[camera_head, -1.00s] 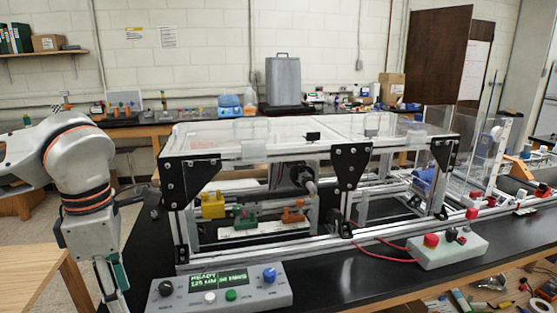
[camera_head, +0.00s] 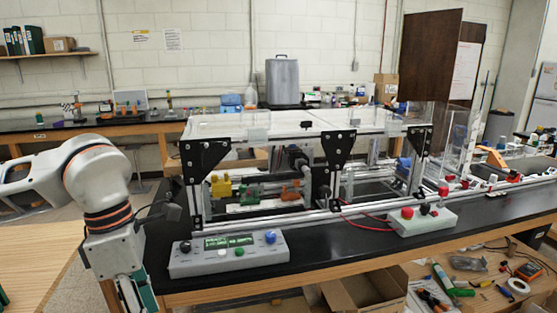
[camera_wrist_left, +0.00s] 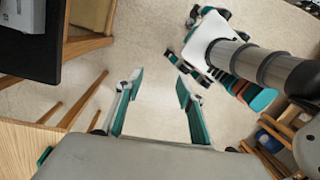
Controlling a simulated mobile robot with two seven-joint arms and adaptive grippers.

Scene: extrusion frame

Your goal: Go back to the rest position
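My left arm comes in from the left in the head view, its left gripper (camera_head: 137,295) pointing down at the bottom edge, left of the control box (camera_head: 228,254). The fingertips are cut off there. In the left wrist view the left gripper (camera_wrist_left: 158,80) has its two teal-lined fingers wide apart with bare floor between them, so it is open and empty. My right arm and gripper do not show in either view.
An extrusion frame (camera_head: 265,133) with clear panels stands on the black bench (camera_head: 330,250). A red-button box (camera_head: 422,221) sits at its front. A wooden table (camera_head: 30,258) is at the left. An open cardboard box (camera_head: 365,290) and tools lie below the bench.

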